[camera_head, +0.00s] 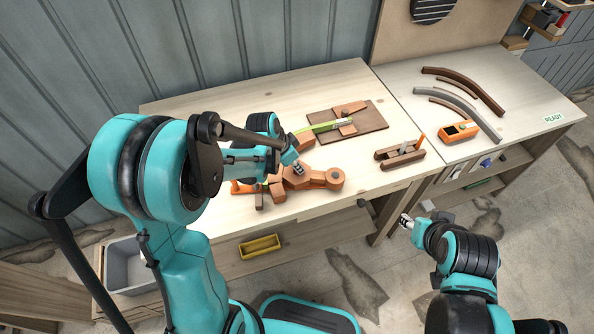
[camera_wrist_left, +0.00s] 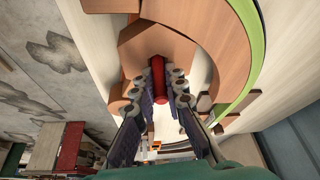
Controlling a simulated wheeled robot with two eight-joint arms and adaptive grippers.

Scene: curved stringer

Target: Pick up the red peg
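The red peg (camera_wrist_left: 158,80) shows in the left wrist view, standing against a brown wooden block (camera_wrist_left: 150,52). My left gripper (camera_wrist_left: 162,88) has its two fingers on either side of the peg. They look spread, with a small gap on the right; contact on the left cannot be told. In the head view my left gripper (camera_head: 298,168) points down at the wooden fixture (camera_head: 318,179) on the workbench, and the peg is hidden there. My right gripper (camera_head: 406,221) hangs in front of the bench, away from everything; its finger opening is too small to judge.
A brown board (camera_head: 370,122) with a green curved strip (camera_head: 325,127) lies behind the fixture. A wooden holder (camera_head: 400,157) with an orange peg stands to the right. Curved strips (camera_head: 463,88) and an orange plane (camera_head: 459,131) lie farther right.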

